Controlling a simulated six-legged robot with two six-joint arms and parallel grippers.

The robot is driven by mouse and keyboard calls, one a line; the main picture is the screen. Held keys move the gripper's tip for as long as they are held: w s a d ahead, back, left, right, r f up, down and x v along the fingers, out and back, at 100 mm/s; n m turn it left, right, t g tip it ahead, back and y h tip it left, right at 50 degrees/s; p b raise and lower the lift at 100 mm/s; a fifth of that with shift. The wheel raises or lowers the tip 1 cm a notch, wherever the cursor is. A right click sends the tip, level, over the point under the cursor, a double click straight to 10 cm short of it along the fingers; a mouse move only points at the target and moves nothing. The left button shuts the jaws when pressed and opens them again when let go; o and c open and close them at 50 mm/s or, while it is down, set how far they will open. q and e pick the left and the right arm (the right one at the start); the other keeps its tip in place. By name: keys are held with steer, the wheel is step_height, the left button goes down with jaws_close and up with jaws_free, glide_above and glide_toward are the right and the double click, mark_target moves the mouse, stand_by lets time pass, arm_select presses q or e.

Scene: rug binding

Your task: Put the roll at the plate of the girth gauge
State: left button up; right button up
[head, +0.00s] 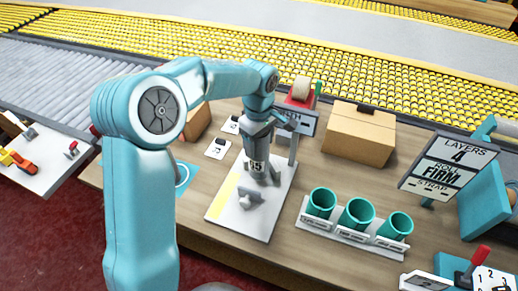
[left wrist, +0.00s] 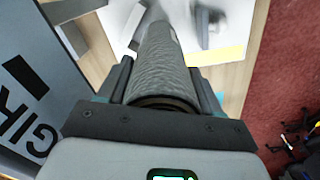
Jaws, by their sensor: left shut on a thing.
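My left gripper (head: 262,176) reaches down over the white base plate (head: 225,215) of the girth gauge, close to its sign post. In the left wrist view, the left gripper (left wrist: 165,90) is shut on a grey, textured roll (left wrist: 162,60), which points away from the wrist. The gauge's sign (head: 294,122) stands behind the gripper and fills the left side of the wrist view (left wrist: 30,110). A small grey fixture (head: 250,198) sits on the base plate in front of the gripper. The roll is mostly hidden in the head view, and I cannot tell whether it touches the plate. My right gripper is not in view.
Three teal cups (head: 357,215) stand in a white rack right of the gauge. A cardboard box (head: 360,133) is behind them. Small white cards (head: 218,149) lie left of the gauge. Yellow roller conveyors run behind the table.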

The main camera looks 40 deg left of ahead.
arm_select(q)
step_height(320, 180, down, 3)
steer(key=shift+w+a+f, duration=0.1)
steer(key=shift+f, duration=0.15)
steer(key=o, duration=1.1)
steer(key=shift+r, duration=0.45)
step_height(320, 180, up, 12)
steer(key=shift+f, duration=0.2)
